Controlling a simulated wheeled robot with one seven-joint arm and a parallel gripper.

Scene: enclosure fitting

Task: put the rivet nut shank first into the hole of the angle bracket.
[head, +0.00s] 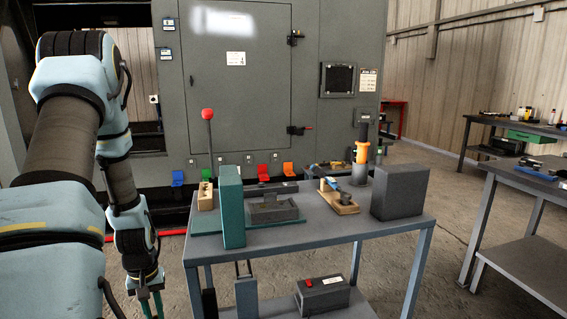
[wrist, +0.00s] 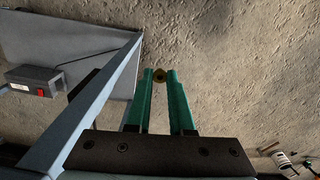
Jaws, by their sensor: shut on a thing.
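My gripper (wrist: 159,77) is shut on the rivet nut (wrist: 159,75), a small brass-coloured round piece with a dark centre, held between the tips of its two green fingers. In the head view my gripper (head: 152,305) hangs low at the left of the workbench, over the floor, with its tips at the picture's bottom edge. The rivet nut cannot be made out there. I cannot tell for certain which part on the workbench (head: 350,228) is the angle bracket, and its hole does not show.
On the workbench stand a tall teal block (head: 231,207), a grey fixture (head: 274,208) on a green base, a wooden block (head: 338,201) with a dark part, an orange-and-black tool (head: 361,155) and a dark grey box (head: 398,191). A red-switched box (head: 322,294) sits on the lower shelf.

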